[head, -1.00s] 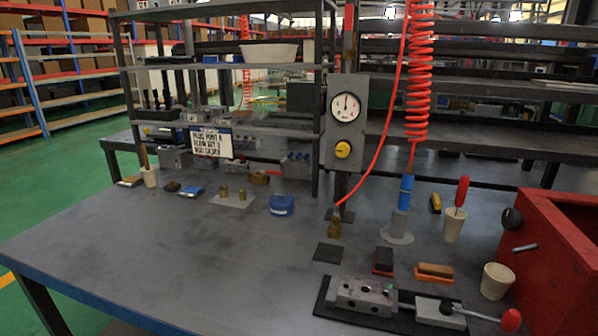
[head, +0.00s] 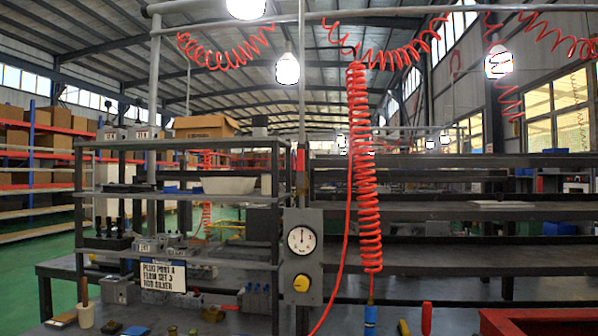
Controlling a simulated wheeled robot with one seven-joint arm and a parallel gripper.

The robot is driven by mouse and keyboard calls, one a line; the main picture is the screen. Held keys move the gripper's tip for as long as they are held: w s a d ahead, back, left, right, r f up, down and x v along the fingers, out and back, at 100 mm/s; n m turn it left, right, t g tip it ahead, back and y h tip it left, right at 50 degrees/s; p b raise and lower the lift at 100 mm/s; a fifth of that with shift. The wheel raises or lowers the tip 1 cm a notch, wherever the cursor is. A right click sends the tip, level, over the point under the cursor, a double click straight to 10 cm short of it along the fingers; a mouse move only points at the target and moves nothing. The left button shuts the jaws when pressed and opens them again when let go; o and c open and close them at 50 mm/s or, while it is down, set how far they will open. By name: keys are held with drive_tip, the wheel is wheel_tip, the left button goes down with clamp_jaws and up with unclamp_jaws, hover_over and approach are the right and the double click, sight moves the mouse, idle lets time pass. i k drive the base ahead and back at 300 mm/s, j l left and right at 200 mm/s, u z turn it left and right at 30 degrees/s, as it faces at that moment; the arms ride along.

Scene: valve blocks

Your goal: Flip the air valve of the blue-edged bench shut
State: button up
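A grey vertical pipe (head: 301,95) comes down to a grey regulator panel (head: 302,262) with a round white gauge (head: 301,239) and a yellow knob (head: 301,283). A narrow red part (head: 300,166), which looks like the air valve's handle, lies upright along the pipe just above the panel. It is too small to make out the valve body. Only the back of the bench shows, low in the picture; its blue edge is out of view. My gripper is not in view.
A red coiled hose (head: 364,180) hangs right of the pipe, with a blue nozzle (head: 370,321) below. A grey shelf rack (head: 180,145) with a sign (head: 163,277) stands left of the panel. Long dark shelves (head: 430,211) run behind on the right.

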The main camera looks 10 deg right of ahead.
sight(300, 152)
drive_tip(key=i+j, duration=0.3)
drive_tip(key=i+j+z, duration=0.1)
drive_tip(key=i+j, duration=0.2)
drive_tip(key=j, duration=0.25)
drive_tip(key=i+j, duration=0.25)
drive_tip(key=j, duration=0.15)
drive_tip(key=i+j, duration=0.3)
drive_tip(key=j, duration=0.15)
drive_tip(key=i+j+z, duration=0.1)
drive_tip(key=i+j, duration=0.15)
drive_tip(key=j, duration=0.2)
drive_tip(key=i+j, duration=0.25)
drive_tip(key=j, duration=0.2)
drive_tip(key=i+j, duration=0.25)
drive_tip(key=j, duration=0.2)
drive_tip(key=i+j+z, duration=0.1)
drive_tip(key=i+j, duration=0.2)
drive_tip(key=j, duration=0.15)
